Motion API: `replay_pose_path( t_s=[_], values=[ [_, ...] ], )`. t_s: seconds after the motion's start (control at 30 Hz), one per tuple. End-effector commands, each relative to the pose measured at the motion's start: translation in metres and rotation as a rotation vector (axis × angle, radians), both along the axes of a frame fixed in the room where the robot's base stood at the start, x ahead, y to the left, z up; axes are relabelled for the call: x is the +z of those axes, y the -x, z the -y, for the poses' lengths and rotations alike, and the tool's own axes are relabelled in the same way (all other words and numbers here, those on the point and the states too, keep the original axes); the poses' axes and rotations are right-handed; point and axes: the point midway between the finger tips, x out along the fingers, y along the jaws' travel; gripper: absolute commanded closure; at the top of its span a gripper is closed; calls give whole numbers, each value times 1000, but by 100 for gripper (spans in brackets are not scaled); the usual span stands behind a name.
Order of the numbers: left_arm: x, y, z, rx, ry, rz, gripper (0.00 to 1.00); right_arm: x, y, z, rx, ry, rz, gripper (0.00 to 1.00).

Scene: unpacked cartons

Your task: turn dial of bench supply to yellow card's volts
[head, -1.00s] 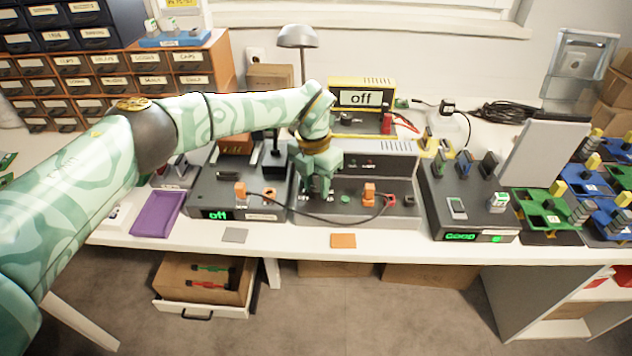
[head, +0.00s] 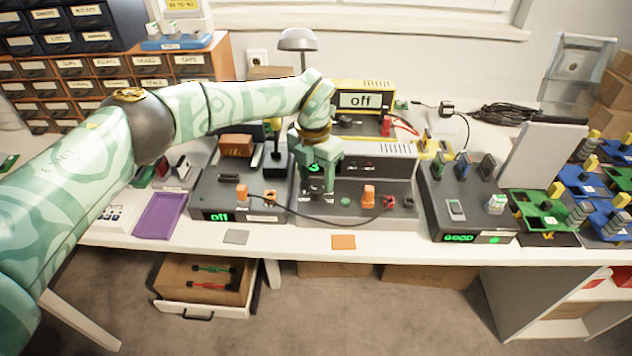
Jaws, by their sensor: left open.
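A grey vented unit (head: 385,151), which looks like the bench supply, stands at the back middle of the bench. A small green lit mark (head: 315,168) shows on its front, mostly behind my gripper. I cannot make out its dial or its reading. My left gripper (head: 324,197) points down in front of this unit, above the dark test base (head: 350,218). It is open and nothing shows between its fingers. A yellow card (head: 184,3) with dark print is cut off by the top edge; its print is too small to read surely. My right gripper is not in view.
A black lever (head: 276,157) rises on the box to the left, also marked "off". An orange plug (head: 368,196) and a dark cable lie near the gripper. A box reading "GOOD" (head: 460,238) stands right.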

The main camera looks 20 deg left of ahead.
Motion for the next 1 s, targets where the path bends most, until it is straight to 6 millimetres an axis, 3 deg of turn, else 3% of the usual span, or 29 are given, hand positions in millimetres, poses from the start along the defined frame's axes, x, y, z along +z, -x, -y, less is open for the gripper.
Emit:
replay_pose_path(
  t_s=[0.03,0.2,0.43,0.63,1.0],
  values=[
    [21,-1,-1,1,1,8,48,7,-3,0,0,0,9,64],
    [69,-1,-3,2,-1,7,48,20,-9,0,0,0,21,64],
    [117,-2,-6,0,-1,4,48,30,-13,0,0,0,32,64],
    [132,-2,-7,1,0,0,48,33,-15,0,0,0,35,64],
    [133,-2,-7,1,0,0,48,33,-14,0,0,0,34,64]
  ],
)
